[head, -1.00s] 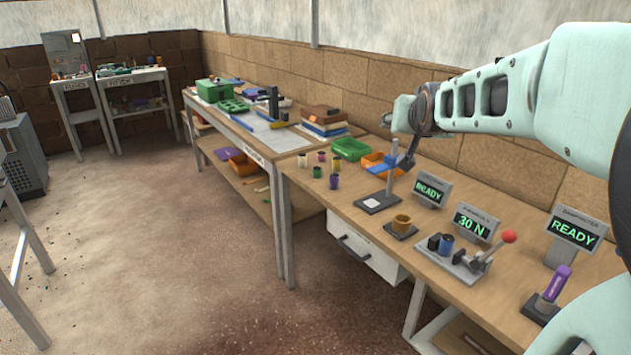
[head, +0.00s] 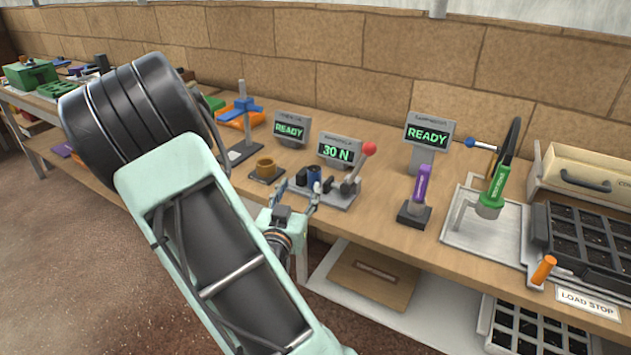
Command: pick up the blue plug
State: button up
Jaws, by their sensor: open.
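The blue plug (head: 314,176) stands upright in a grey lever fixture (head: 336,197), between dark blocks, on the wooden bench. It is small in the head view, and its lower part is partly hidden. My gripper (head: 298,190) is open, with its fingers pointing towards the fixture. Nothing shows between the fingers.
The fixture's red-knobbed lever (head: 368,150) rises right of the plug. A "30 N" display (head: 338,151) stands behind it. A purple-handled tool (head: 421,186) stands right, with bare bench between.

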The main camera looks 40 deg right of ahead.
aim_at(315, 168)
jog(key=shift+s+d+f+h, duration=0.25)
jog(key=shift+s+h, duration=0.05)
jog(key=shift+s, duration=0.15)
jog(key=shift+w+d+r, duration=0.1)
jog(key=shift+d, duration=0.25)
jog(key=x, duration=1)
jog(key=shift+r+b, duration=0.1)
jog(key=shift+b, duration=0.3)
jog(key=shift+c, duration=0.4)
jog(key=c, duration=1.1)
jog(key=shift+r, duration=0.15)
